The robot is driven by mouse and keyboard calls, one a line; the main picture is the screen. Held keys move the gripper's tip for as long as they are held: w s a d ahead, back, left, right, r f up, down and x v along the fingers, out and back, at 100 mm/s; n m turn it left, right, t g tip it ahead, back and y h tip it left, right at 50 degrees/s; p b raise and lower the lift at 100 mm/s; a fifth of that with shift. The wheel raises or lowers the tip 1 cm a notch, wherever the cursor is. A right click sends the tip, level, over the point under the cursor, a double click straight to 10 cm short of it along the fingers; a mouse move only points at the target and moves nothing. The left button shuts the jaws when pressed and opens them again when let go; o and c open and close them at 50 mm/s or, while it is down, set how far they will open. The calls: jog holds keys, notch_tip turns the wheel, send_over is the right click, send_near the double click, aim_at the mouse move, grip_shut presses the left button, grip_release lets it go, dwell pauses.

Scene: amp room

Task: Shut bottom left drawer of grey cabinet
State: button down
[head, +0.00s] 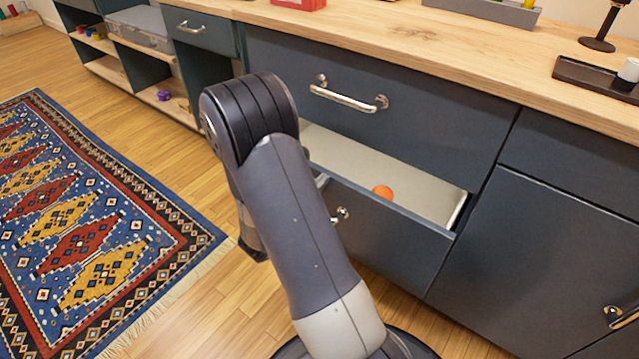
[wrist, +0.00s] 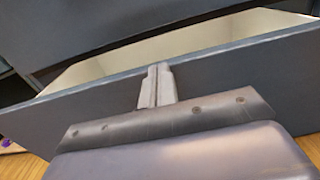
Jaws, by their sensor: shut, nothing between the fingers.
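The bottom left drawer (head: 400,240) of the grey cabinet (head: 550,235) stands open, with its pale inside showing. An orange round object (head: 382,191) lies in it. Part of its metal handle (head: 341,214) shows beside my arm, which hides the drawer's left part. In the wrist view, the drawer front (wrist: 225,72) crosses the picture, tilted. My gripper (wrist: 157,68) is shut and empty, its fingertips overlapping the drawer front near its top edge. I cannot tell whether they touch it. In the head view my arm hides the fingers.
The upper drawer (head: 375,90) above is shut. A wooden worktop (head: 420,45) runs over the cabinet, with a dark tray (head: 597,80) at the right. A patterned rug (head: 85,230) lies on the wooden floor at the left. Open shelves (head: 150,60) stand at the back left.

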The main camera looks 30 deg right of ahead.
jog(key=x, duration=1.4)
jog(key=shift+b, duration=0.35)
jog(key=shift+r, duration=0.1)
